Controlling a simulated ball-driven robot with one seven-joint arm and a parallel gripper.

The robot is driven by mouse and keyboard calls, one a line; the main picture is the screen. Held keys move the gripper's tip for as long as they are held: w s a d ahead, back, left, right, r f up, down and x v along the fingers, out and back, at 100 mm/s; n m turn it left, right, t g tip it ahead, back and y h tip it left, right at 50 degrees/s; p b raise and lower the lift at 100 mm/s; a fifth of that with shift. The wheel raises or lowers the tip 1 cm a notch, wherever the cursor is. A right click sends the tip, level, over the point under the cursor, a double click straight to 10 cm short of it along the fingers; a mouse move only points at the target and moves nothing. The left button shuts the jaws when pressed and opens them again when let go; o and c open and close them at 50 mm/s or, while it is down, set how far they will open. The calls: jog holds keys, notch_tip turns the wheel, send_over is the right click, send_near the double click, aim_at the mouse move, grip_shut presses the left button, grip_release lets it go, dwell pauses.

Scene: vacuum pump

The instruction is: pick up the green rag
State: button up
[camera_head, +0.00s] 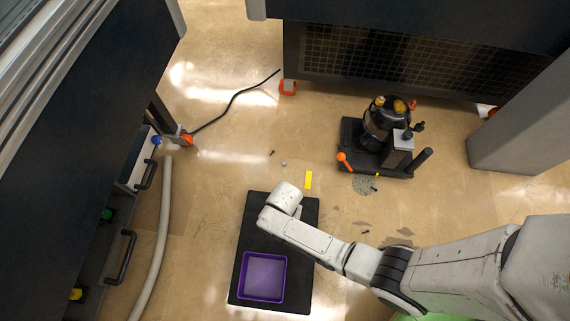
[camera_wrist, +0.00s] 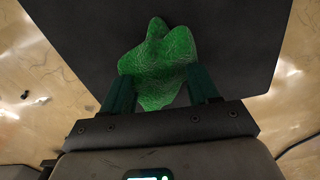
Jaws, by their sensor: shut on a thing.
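The green rag (camera_wrist: 158,62) shows in the wrist view as a crumpled, textured cloth between the two fingers of my gripper (camera_wrist: 162,88). My gripper is shut on it, with part of the cloth bulging out beyond the fingertips. Behind the rag is a black mat (camera_wrist: 255,40). In the head view my white arm reaches over the black mat (camera_head: 309,215), and the wrist hides the gripper and the rag. I cannot tell whether the rag touches the mat.
A purple tray (camera_head: 246,290) stands on the mat's near part. A yellow piece (camera_head: 308,180) and small bits lie on the floor beyond. A black pump (camera_head: 383,125) stands at the upper right near a stain (camera_head: 362,186). A hose (camera_head: 161,235) and cable (camera_head: 232,100) lie left.

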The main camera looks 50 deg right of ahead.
jog(key=shift+c, duration=1.2)
jog(key=shift+r, duration=0.1)
jog(key=shift+r+p, duration=0.45)
jog(key=shift+r, duration=0.05)
notch_tip(320, 180, up, 2)
jog(key=shift+r+p, duration=0.25)
jog(key=shift+p, duration=0.6)
jog(key=s+d+r+p, duration=0.5)
jog(key=s+r+p, duration=0.4)
jog(key=s, duration=0.4)
jog(key=shift+r, duration=0.15)
